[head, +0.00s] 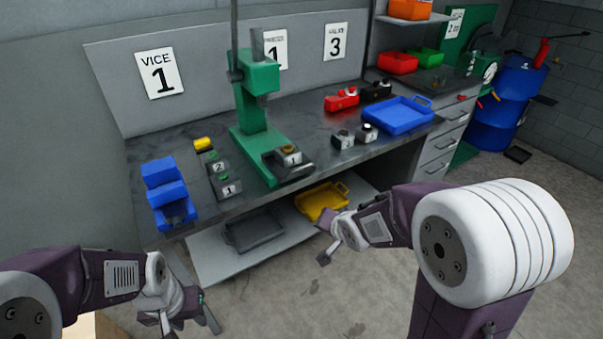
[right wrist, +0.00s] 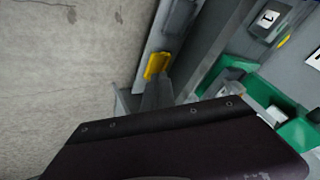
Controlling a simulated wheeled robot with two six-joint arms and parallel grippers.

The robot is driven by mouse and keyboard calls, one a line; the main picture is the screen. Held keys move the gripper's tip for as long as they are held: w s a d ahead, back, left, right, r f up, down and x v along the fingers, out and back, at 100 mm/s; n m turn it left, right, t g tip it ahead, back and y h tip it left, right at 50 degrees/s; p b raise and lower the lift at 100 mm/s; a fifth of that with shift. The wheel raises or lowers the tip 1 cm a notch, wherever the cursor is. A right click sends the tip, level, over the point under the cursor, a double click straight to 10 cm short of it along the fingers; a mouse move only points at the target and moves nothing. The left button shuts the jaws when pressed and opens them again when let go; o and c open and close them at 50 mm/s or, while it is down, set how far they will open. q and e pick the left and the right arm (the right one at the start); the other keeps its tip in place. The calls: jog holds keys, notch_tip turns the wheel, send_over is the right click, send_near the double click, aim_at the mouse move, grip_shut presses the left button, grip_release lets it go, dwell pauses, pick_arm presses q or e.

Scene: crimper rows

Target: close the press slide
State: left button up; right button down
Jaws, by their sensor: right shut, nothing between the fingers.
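The green press (head: 252,100) stands on the workbench, with a tall grey lever and ram. At its front is the press slide (head: 294,170), a dark plate that sticks out toward the bench's front edge. A dark block with a tan top (head: 288,155) sits on the slide. My right gripper (head: 324,256) is shut and empty, low in front of the bench and apart from the slide. My left gripper (head: 188,322) is at the bottom left, well away from the press, with its fingers apart. In the right wrist view, part of the green press (right wrist: 298,132) shows at the right edge.
Blue bins (head: 163,172) and numbered dark blocks (head: 229,188) lie left of the press. A blue tray (head: 398,118) and red parts (head: 341,101) lie to its right. A yellow tray (head: 316,207) is on the lower shelf. The floor in front is clear.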

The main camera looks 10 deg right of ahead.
jog(key=w+a+r+m+t+y+p, duration=0.2)
jog(key=w+r+m+t+y+p, duration=0.15)
jog(key=w+r, duration=0.55)
jog(key=m+p, duration=0.3)
jog(key=p, duration=0.2)
send_near(299, 174)
jog(key=x, duration=0.2)
jog(key=p+x, duration=0.1)
jog(key=x, duration=0.2)
jog(key=shift+s+f, duration=0.15)
jog(key=shift+f, duration=0.2)
jog(key=shift+w+a, duration=0.15)
jog(key=shift+w, duration=0.5)
